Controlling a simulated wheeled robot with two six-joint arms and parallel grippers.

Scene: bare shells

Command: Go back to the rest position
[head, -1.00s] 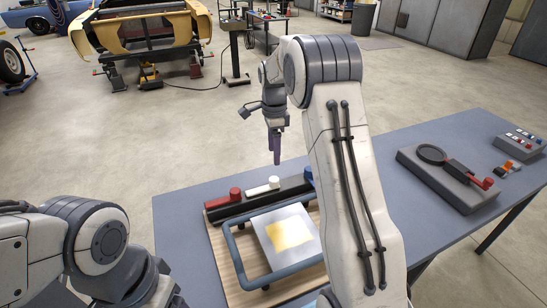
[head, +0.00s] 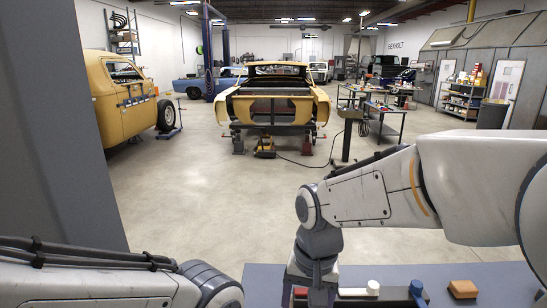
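My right arm (head: 375,195) comes in from the right and bends down at a grey wrist (head: 316,255) over the near table. Its gripper fingers are out of the picture below the bottom edge. My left arm (head: 90,285) lies low across the bottom left corner, ending in a dark ringed joint (head: 208,284). Its gripper is not in view. What either gripper holds cannot be seen.
The blue-grey table (head: 262,283) fills the bottom middle. On it are a white knob (head: 373,287), a blue knob (head: 416,288) and an orange-brown block (head: 462,289). A grey pillar (head: 60,130) stands at left. The floor (head: 190,205) ahead is open before a yellow car body (head: 272,105).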

